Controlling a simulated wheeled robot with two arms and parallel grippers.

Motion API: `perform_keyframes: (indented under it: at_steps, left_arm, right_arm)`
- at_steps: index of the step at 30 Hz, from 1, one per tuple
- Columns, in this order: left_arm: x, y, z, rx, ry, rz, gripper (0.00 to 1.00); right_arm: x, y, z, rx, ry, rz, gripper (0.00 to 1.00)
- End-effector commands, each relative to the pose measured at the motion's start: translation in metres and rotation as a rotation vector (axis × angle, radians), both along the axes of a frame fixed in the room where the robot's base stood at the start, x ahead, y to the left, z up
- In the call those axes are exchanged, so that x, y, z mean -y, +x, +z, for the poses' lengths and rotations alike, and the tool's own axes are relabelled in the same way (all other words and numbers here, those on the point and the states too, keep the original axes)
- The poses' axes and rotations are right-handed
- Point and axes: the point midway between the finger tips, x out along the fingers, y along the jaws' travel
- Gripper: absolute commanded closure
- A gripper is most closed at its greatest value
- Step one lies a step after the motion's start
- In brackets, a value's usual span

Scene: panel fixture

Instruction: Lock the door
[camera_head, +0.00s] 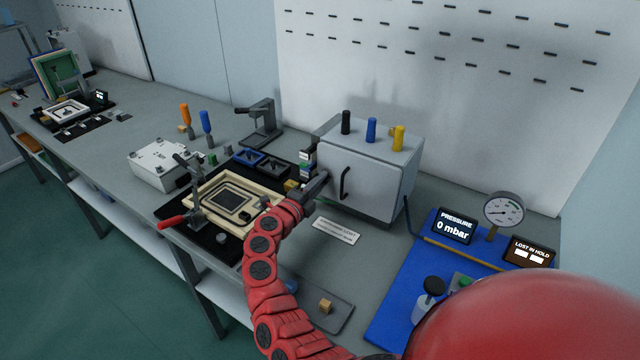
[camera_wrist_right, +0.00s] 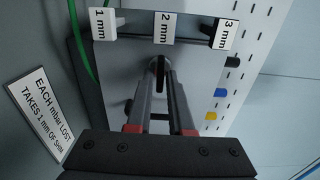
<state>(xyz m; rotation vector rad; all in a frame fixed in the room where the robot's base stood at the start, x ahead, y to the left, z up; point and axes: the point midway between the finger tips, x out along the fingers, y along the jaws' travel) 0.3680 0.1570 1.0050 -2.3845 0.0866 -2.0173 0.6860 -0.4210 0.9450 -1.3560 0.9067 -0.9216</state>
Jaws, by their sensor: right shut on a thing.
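The grey box-shaped cabinet (camera_head: 380,190) stands on the bench, with its door facing front and a black bar handle (camera_head: 344,184) on it. The door looks closed. My right gripper (camera_head: 322,184) is at the left edge of the cabinet. In the right wrist view its fingers (camera_wrist_right: 158,85) reach to a pale panel (camera_wrist_right: 120,70) and close on a small dark upright piece, which they mostly hide. I cannot tell exactly what that piece is. Labels reading 1 mm (camera_wrist_right: 103,24), 2 mm (camera_wrist_right: 164,28) and 3 mm (camera_wrist_right: 225,34) sit beyond it. My left gripper is not in view.
Black, blue and yellow pegs (camera_head: 371,130) stand on the cabinet. A tan frame fixture (camera_head: 262,196) with a red-handled clamp (camera_head: 172,222) lies to the left. A notice card (camera_head: 337,230) lies in front. A blue mat (camera_head: 395,300) holds a pressure display (camera_head: 454,226) reading 0 mbar and a gauge (camera_head: 504,210).

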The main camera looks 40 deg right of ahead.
Motion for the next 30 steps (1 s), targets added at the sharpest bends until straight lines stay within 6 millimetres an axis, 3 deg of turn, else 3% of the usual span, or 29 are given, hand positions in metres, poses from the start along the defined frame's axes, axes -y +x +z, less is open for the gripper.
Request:
perform_keyframes:
  at_steps: [4,5,8,20,23,30]
  left_arm:
    - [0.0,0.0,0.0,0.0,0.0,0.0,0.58]
    - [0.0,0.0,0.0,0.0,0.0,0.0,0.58]
    - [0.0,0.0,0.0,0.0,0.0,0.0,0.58]
    - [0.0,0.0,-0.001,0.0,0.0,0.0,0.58]
    - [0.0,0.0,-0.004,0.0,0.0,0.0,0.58]
    - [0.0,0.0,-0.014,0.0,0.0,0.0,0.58]
  right_arm:
    - [-0.001,0.0,-0.001,-0.002,0.001,0.002,1.0]
    - [-0.001,0.0,-0.001,-0.001,0.001,0.002,0.77]
    - [-0.001,0.0,-0.001,-0.001,0.001,0.001,0.59]
    - [-0.007,-0.002,-0.001,0.001,0.001,0.003,0.59]
    - [-0.021,-0.007,-0.001,0.003,0.002,0.004,0.59]
    - [-0.078,-0.031,-0.003,0.0,0.002,0.004,0.59]
